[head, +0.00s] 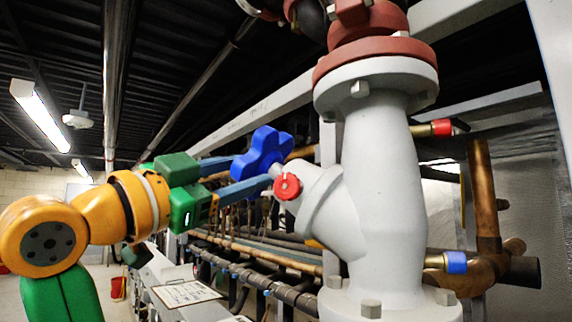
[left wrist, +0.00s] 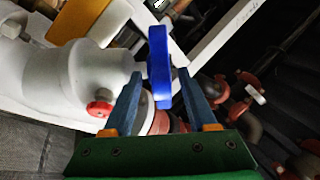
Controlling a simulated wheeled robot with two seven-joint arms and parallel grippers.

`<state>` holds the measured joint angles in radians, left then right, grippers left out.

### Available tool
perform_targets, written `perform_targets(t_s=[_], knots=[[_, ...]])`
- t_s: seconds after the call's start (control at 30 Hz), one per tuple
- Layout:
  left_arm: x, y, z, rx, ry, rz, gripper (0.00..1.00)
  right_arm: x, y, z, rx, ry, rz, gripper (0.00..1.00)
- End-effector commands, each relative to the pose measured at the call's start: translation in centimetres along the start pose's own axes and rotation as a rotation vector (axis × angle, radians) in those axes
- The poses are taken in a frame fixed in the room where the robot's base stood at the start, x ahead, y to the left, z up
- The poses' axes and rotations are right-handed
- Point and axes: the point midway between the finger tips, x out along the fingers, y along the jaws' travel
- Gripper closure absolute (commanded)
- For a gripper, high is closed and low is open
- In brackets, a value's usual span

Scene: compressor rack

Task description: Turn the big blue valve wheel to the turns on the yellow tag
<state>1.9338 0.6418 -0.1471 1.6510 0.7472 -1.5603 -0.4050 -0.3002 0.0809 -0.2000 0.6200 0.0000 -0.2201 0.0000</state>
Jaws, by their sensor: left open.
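The blue valve wheel (head: 262,150) is lobed and sits on a short stem on the angled branch of a big white valve body (head: 385,190). My left gripper (head: 252,174) is open at the wheel. In the left wrist view the wheel (left wrist: 160,65) shows edge-on between the two blue-grey fingers (left wrist: 160,82), with a finger on each side. I cannot tell whether either finger touches it. A yellow patch (left wrist: 76,20) shows beside the white body in the left wrist view. I cannot read any tag writing. My right gripper is not in view.
A small red knob (head: 287,186) sits on the branch close to the lower finger. A red flange (head: 375,55) tops the valve. Copper pipes (head: 483,195) stand at right, with red and blue capped fittings. A clipboard (head: 186,293) lies below the arm.

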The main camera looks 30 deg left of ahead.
Motion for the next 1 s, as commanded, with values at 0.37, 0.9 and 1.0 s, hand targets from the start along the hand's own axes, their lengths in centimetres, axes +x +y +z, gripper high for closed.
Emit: perform_targets(t_s=[0.37,0.9,1.0], knots=[[6.0,-0.1,-0.2,-0.001,-0.002,0.003,0.43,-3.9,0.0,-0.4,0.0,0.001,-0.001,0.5],[5.9,0.0,-0.1,-0.001,-0.001,0.002,1.0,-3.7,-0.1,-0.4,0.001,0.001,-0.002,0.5],[5.9,0.0,-0.1,-0.001,-0.004,0.002,1.0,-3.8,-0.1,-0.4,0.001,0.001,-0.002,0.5]])
